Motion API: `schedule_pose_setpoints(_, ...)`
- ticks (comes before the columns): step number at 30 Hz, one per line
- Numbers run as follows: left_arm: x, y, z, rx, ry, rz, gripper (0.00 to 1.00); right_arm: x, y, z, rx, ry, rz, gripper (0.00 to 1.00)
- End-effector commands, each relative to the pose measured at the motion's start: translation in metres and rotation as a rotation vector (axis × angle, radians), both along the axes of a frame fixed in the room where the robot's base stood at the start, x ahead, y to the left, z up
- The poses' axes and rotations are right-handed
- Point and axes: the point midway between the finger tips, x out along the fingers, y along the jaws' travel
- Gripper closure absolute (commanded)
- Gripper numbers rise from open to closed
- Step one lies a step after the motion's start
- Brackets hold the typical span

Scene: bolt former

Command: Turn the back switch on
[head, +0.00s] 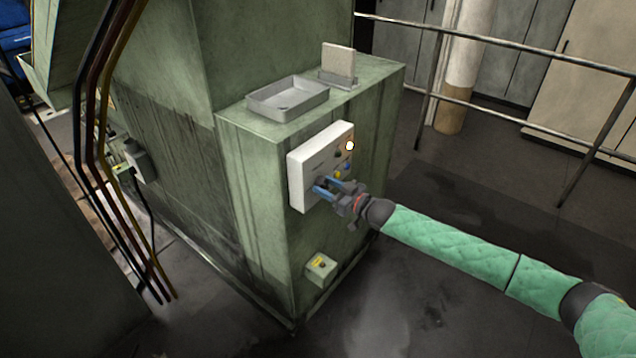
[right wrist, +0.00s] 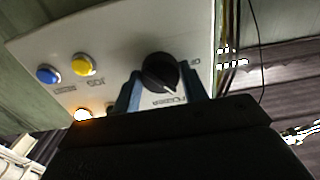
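A white control panel (head: 312,163) is fixed to the side of the green machine. In the right wrist view a black rotary switch (right wrist: 160,72) sits on this panel (right wrist: 120,40), with printed labels beside it. My right gripper (head: 325,188) is at the panel's lower part. Its two blue fingers (right wrist: 162,90) stand apart, one on each side of the black switch; whether they touch it I cannot tell. In the head view the gripper hides the switch. My left gripper is not in view.
The panel also has a blue button (right wrist: 48,75), a yellow button (right wrist: 83,64) and a lit lamp (head: 350,146). A grey tray (head: 287,112) sits on the machine's ledge. A railing (head: 500,43) runs behind at right.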

Motion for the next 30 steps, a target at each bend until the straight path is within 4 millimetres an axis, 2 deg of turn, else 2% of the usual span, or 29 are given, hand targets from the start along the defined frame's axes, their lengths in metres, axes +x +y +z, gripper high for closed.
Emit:
schedule_pose_setpoints(5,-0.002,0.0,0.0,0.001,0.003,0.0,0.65,0.0,0.0,0.001,0.029,0.04,0.0,0.94)
schedule_pose_setpoints(10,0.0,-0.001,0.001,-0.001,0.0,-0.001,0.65,0.001,0.0,0.0,0.145,0.2,0.0,0.94)
schedule_pose_setpoints(15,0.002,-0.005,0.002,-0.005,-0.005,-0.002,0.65,0.001,0.0,0.001,0.206,0.283,0.0,0.94)
schedule_pose_setpoints(24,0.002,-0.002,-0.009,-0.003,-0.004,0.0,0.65,0.001,-0.001,-0.001,0.378,0.519,-0.001,0.93)
schedule_pose_setpoints(30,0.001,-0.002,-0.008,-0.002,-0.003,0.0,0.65,0.001,-0.001,0.001,0.396,0.545,-0.001,0.94)
